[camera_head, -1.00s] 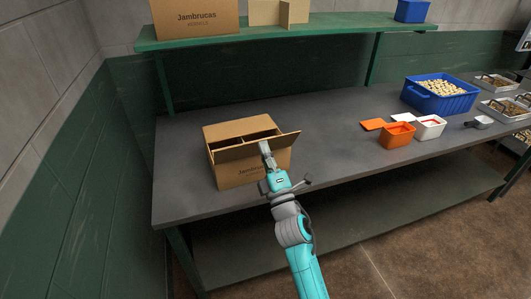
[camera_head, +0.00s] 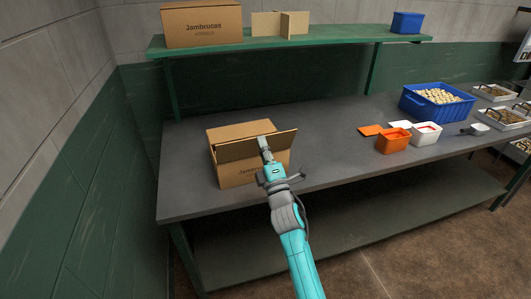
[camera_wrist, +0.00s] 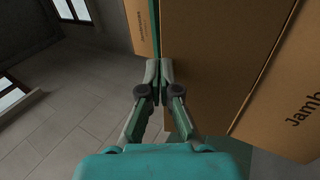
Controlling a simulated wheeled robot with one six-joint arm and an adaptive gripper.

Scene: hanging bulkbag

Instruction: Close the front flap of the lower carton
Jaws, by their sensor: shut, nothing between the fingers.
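The lower carton (camera_head: 238,173) is a brown box on the grey workbench, with printed lettering on its front. Its front flap (camera_head: 232,148) stands steeply raised along the front top edge and hides much of the opening. My gripper (camera_head: 262,141) is shut and empty, with its fingertips at the outer face of the flap, right of its middle. In the wrist view the closed fingertips (camera_wrist: 158,70) lie beside the broad brown flap (camera_wrist: 212,65). The carton's lettered front (camera_wrist: 285,105) is at the right. Exact contact with the flap cannot be told.
A green shelf (camera_head: 330,34) above the bench holds another carton (camera_head: 200,25), a small tan partition (camera_head: 268,24) and a blue bin (camera_head: 407,22). A filled blue crate (camera_head: 425,108) and orange tub (camera_head: 393,140) stand right. The bench between carton and tubs is clear.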

